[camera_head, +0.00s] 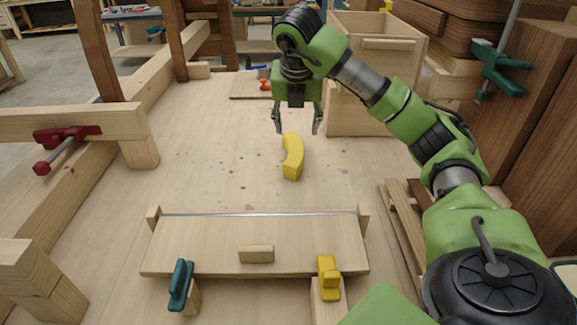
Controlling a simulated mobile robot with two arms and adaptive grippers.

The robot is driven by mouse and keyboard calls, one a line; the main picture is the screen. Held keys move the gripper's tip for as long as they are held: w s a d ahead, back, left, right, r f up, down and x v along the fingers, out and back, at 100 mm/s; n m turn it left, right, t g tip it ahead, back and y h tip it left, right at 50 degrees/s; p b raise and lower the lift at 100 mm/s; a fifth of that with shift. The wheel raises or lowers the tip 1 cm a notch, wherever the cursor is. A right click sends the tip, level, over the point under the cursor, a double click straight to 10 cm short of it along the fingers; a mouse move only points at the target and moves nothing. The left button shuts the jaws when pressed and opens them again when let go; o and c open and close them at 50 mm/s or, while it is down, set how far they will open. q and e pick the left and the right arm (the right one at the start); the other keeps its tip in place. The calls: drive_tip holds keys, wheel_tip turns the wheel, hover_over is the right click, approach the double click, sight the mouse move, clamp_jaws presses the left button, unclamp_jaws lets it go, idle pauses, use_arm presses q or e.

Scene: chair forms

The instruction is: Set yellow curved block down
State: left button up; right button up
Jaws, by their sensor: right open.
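The yellow curved block (292,157) lies on the pale wooden worktop near the middle of the head view. The fingertips appear just beyond or above the block's far end; I cannot tell the exact height gap. My left gripper is not in view.
A wooden form board (200,247) with a small block (256,254), a teal clamp (181,284) and a yellow clamp (328,278) sits in front. A wooden box (372,60) stands behind right. A red clamp (66,143) is at left. The worktop around the block is clear.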

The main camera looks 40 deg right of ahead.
sight(296, 151)
drive_tip(key=p+x, duration=0.1)
drive_tip(key=x, duration=0.7)
drive_tip(key=shift+s+d+f, duration=0.1)
drive_tip(key=shift+s+f, duration=0.05)
drive_tip(key=x, duration=0.1)
drive_tip(key=p+x, duration=0.1)
drive_tip(key=x, duration=0.2)
drive_tip(key=shift+w+f, duration=0.35)
drive_tip(key=shift+w+f+p, duration=0.1)
drive_tip(key=shift+f+p, duration=0.2)
drive_tip(key=shift+f, duration=0.05)
drive_tip(key=shift+c, duration=0.4)
drive_tip(key=c, duration=1.3)
drive_tip(key=shift+r, duration=0.1)
